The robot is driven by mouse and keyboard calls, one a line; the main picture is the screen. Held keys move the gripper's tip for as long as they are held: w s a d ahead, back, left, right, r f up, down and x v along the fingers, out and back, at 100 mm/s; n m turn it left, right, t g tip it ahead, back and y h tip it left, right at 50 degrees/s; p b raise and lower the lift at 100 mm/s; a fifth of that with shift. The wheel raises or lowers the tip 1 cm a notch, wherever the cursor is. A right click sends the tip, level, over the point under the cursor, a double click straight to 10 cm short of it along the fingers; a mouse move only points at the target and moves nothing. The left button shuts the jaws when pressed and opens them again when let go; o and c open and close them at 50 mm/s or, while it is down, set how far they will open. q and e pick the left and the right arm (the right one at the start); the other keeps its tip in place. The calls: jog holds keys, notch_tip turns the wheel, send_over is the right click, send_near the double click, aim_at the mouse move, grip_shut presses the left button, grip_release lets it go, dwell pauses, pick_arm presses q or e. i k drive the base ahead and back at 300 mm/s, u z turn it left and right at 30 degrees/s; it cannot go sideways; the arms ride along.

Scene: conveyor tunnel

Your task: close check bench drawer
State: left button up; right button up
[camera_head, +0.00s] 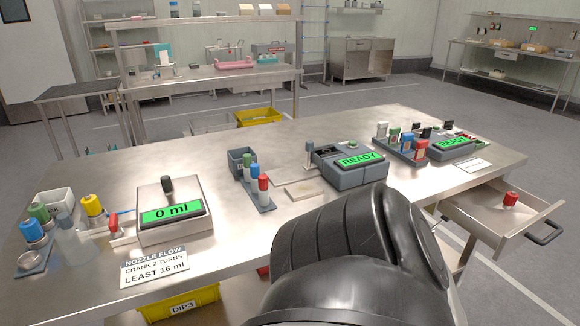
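The bench drawer (477,218) sticks out from the right end of the metal check bench (330,232), open. It has a dark handle (545,233) on its outer front. A small red-capped item (510,200) stands inside the drawer. A large black link of my own arm fills the lower middle and covers part of the bench's front edge, to the left of the drawer. Neither of my grippers shows, so their state is not visible.
On the bench stand a scale reading 0 ml (172,213), a READY unit (358,160), another READY unit (452,146), racks of capped bottles and a printed card (155,266). A yellow DIPS bin (180,303) is below. Grey floor lies right of the drawer.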

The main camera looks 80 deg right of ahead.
aim_at(477, 209)
jog(key=u, duration=0.25)
jog(key=i, duration=0.3)
jog(key=z, duration=4.45)
jog(key=k, duration=0.5)
jog(key=z, duration=1)
jog(key=i, duration=0.9)
jog(key=u, duration=2.1)
jog(key=i, duration=0.5)
jog(key=u, duration=0.05)
